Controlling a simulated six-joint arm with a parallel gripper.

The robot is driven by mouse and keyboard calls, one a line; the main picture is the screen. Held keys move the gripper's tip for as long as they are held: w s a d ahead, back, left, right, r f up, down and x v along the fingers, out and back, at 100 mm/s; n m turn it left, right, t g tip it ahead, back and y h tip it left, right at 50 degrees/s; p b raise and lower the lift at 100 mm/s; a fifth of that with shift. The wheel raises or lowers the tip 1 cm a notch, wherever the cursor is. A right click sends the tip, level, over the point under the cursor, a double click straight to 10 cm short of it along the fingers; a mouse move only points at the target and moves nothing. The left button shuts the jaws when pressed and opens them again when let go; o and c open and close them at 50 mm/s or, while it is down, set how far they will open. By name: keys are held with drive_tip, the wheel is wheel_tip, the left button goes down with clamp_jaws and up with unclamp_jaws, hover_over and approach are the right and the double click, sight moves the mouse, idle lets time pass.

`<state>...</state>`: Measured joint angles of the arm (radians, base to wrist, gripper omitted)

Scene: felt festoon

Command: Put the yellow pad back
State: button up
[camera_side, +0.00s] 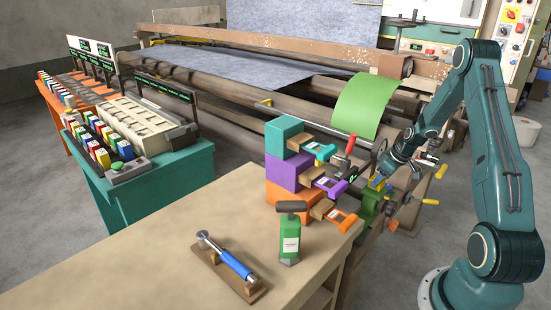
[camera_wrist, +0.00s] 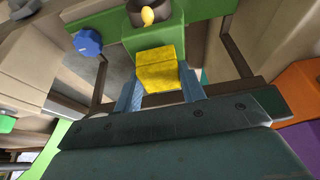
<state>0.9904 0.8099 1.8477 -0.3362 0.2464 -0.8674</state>
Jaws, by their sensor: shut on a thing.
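The yellow pad (camera_wrist: 157,70) is a small two-faced block in the wrist view, between the two blue fingers of my gripper (camera_wrist: 160,90). My gripper is shut on it. The pad's far end lies against or just in front of a green fixture (camera_wrist: 158,35); I cannot tell whether they touch. In the side view my gripper (camera_side: 378,183) is low beside the same green fixture (camera_side: 370,207) at the bench's right end. The pad is too small and covered to make out clearly there.
Stacked teal (camera_side: 284,136), purple (camera_side: 284,172) and orange (camera_side: 288,202) blocks with handled tools stand close left of my gripper. A green bottle (camera_side: 290,240) and a blue-handled tool (camera_side: 235,263) are on the bench (camera_side: 150,245). A green felt sheet (camera_side: 364,104) hangs behind.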

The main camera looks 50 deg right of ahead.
drive_tip(key=o, duration=0.9)
drive_tip(key=shift+o, duration=0.2)
drive_tip(key=shift+r, duration=0.1)
drive_tip(key=shift+s+r, duration=0.1)
drive_tip(key=shift+r, duration=0.7)
drive_tip(key=v, duration=1.1)
drive_tip(key=shift+s+r, duration=0.15)
drive_tip(key=shift+s, duration=0.05)
drive_tip(key=shift+w, duration=0.1)
